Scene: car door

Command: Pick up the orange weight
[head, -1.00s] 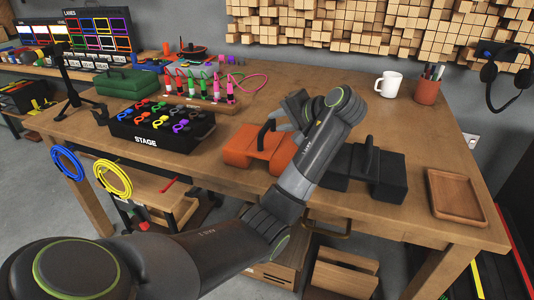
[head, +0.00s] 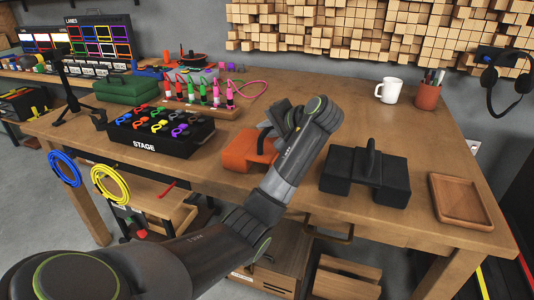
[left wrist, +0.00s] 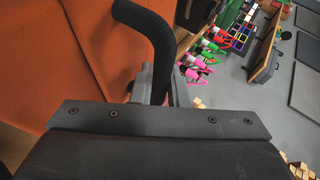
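The orange weight (head: 238,153) stands on the workbench, left of a matching black weight (head: 368,176). Its orange surface (left wrist: 50,60) fills the left of the left wrist view. Its curved black handle (left wrist: 158,35) comes down to my left gripper's fingers. My left gripper (head: 270,128) is at the orange weight, with its fingers beside or around the handle. I cannot tell whether they are shut on it. My left forearm and wrist hide the right part of the weight. My right gripper is not in view.
A black STAGE tray (head: 160,139) with coloured clips stands to the left. A wooden rack of coloured plugs (head: 200,103) is behind it. A white mug (head: 389,90), a pen cup (head: 427,95) and a wooden tray (head: 460,200) are to the right. The bench's back middle is clear.

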